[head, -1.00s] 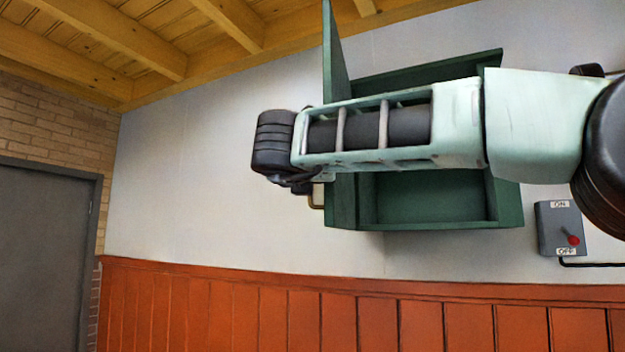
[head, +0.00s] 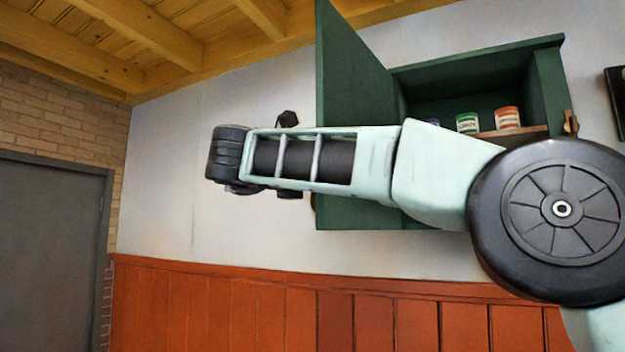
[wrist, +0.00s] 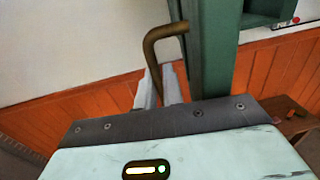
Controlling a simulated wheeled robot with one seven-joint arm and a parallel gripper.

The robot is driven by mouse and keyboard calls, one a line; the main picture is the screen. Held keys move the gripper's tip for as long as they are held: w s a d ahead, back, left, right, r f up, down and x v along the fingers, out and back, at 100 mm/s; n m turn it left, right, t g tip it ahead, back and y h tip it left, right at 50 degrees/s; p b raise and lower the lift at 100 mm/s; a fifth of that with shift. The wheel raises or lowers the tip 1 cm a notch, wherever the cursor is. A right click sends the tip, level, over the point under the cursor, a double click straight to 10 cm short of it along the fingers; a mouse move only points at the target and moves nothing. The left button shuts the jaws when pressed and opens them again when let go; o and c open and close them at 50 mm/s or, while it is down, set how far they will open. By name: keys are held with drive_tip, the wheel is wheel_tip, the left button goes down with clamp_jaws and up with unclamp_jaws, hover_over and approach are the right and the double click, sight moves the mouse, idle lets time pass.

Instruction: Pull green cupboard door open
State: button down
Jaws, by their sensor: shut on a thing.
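The green cupboard (head: 548,85) hangs on the white wall in the head view. Its green door (head: 348,80) stands swung well open at the left, and the inside shows. In the wrist view the door's edge (wrist: 216,50) runs down just right of my gripper (wrist: 160,88). The bent brass handle (wrist: 163,38) comes out from the door and passes down between the fingers, which are shut on it. In the head view my arm covers the handle, the fingers and part of the door and cupboard.
Cans with green (head: 467,123) and orange (head: 507,117) labels stand on a shelf inside the cupboard; another is mostly hidden. A brass catch (head: 570,122) sits at its right edge. A grey door (head: 50,250) is at far left. A wooden bench (wrist: 292,122) shows low right in the wrist view.

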drive_tip(key=shift+d+r, duration=0.1)
drive_tip(key=c, duration=1.6)
unclamp_jaws()
drive_tip(key=shift+c, duration=0.2)
drive_tip(key=b+v, duration=0.4)
drive_tip(key=v, duration=1.3)
drive_tip(key=shift+s+a, duration=0.15)
drive_tip(key=shift+a, duration=0.05)
